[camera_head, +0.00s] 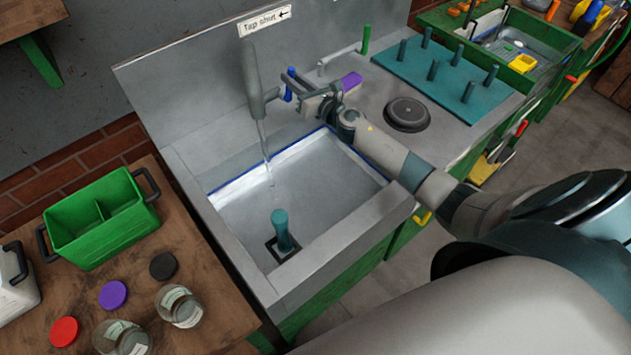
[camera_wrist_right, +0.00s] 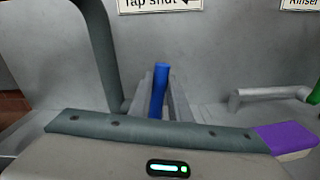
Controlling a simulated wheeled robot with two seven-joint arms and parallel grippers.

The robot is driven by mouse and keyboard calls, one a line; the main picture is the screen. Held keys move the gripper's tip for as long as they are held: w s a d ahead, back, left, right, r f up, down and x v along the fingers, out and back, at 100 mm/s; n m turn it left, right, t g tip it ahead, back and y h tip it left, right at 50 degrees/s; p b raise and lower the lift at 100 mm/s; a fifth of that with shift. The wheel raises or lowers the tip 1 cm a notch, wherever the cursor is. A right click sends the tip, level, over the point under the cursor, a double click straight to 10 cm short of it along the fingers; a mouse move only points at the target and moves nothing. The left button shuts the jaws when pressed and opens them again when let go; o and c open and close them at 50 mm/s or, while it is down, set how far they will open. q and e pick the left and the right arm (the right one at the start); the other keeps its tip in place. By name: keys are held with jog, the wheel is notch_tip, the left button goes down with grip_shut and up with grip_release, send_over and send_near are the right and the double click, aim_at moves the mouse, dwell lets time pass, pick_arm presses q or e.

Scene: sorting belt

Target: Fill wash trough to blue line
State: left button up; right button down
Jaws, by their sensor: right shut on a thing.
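The wash trough (camera_head: 300,262) is a grey basin with a blue line (camera_head: 238,181) along its inner walls. A thin stream of water (camera_head: 266,152) falls from the grey tap (camera_head: 251,80) into it. Pale water (camera_head: 310,195) lies inside, its surface looking close to the blue line at the back. A teal plug post (camera_head: 281,230) stands upright over a dark square. My right gripper (camera_head: 287,92) is shut on the tap's blue lever (camera_head: 290,78); in the right wrist view the lever (camera_wrist_right: 160,88) stands between the fingers. My left gripper is not in view.
A "Tap shut" sign (camera_head: 264,21) with a left arrow is on the back wall. A green crate (camera_head: 97,225) and jars (camera_head: 178,306) stand left.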

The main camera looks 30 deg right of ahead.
jog(key=a+n, duration=0.1)
jog(key=n, duration=0.1)
jog(key=shift+s+a+f+n, duration=0.1)
jog(key=shift+s+a+n, duration=0.05)
jog(key=shift+a+n, duration=0.2)
jog(key=c, duration=1.4)
grip_release()
jog(key=shift+a, duration=0.1)
jog(key=shift+o, duration=0.2)
jog(key=shift+p, duration=0.3)
jog(key=s+d+p, duration=0.1)
jog(key=s, duration=0.7)
jog(key=shift+d+r, duration=0.2)
jog(key=shift+w, duration=0.1)
